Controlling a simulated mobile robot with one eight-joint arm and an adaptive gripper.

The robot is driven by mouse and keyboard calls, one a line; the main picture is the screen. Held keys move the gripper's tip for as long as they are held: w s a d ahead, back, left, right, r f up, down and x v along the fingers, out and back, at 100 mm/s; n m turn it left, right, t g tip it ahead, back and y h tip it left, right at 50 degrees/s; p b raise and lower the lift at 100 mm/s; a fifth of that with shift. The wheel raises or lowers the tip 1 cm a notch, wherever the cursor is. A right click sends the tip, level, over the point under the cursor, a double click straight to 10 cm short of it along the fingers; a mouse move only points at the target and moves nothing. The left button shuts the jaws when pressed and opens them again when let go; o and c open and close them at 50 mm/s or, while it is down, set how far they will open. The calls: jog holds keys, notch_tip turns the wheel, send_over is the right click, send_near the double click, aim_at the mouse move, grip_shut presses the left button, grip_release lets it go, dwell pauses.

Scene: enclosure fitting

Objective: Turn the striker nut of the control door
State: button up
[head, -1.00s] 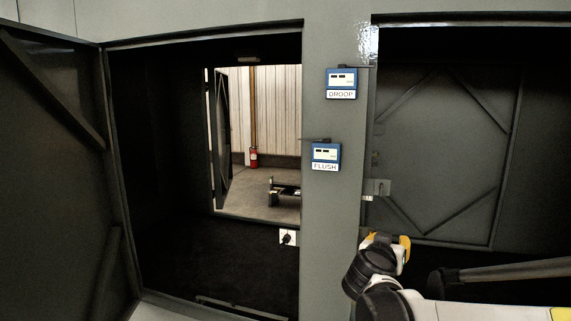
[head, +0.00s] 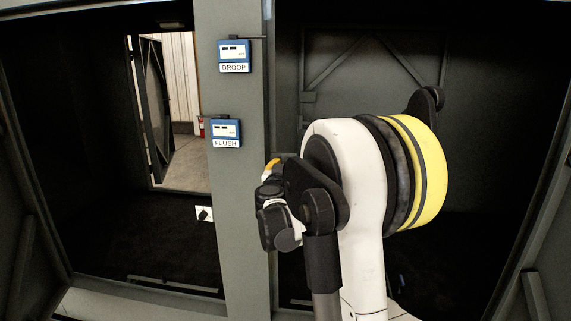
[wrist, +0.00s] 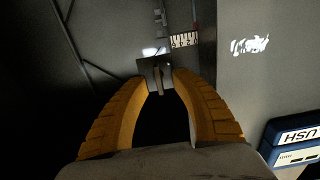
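In the wrist view a small grey bracket plate (wrist: 144,70) stands out near the post, with a short upright bar on it that may be the striker nut (wrist: 158,78). My gripper (wrist: 160,79) has two yellow fingers spread apart, with the tips on either side of this bar. I cannot tell whether they touch it. In the head view my gripper (head: 272,163) is by the right edge of the grey post, mostly behind my arm. The bracket is hidden there.
The grey post (head: 232,270) between two dark openings carries blue DROOP (head: 233,54) and FLUSH (head: 226,132) gauges. The FLUSH gauge (wrist: 296,145) is close beside my gripper in the wrist view. A white marked strip (wrist: 184,40) lies beyond the bracket. A braced panel (head: 345,70) stands behind.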

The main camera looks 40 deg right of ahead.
jog(key=shift+w+d, duration=0.4)
jog(key=shift+d, duration=0.15)
grip_shut()
